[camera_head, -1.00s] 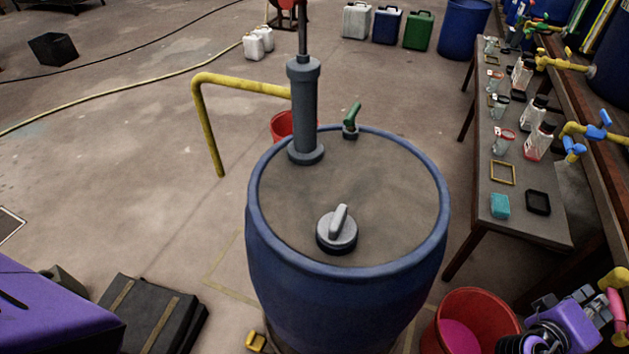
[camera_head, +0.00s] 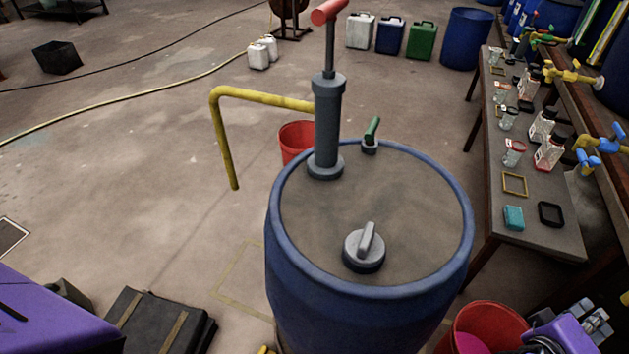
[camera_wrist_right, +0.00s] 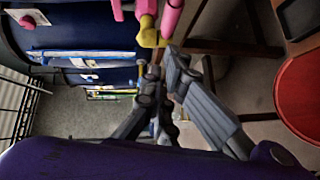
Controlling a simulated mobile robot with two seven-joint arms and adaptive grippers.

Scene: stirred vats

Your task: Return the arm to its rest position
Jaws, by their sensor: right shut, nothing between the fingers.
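My right gripper (camera_head: 600,318) is in the bottom right corner of the head view, at the end of a purple arm link. It is shut and empty. In the right wrist view its grey fingers (camera_wrist_right: 168,75) come together just below a yellow tap with pink handles (camera_wrist_right: 150,32). I cannot tell whether they touch it. My left gripper is not in view.
A blue drum (camera_head: 370,305) with a hand pump (camera_head: 327,120) and a grey cap (camera_head: 364,248) stands in the middle. A red bucket (camera_head: 490,318) is beside my right gripper. A bench (camera_head: 550,228) with bottles runs along the right. Open floor lies left.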

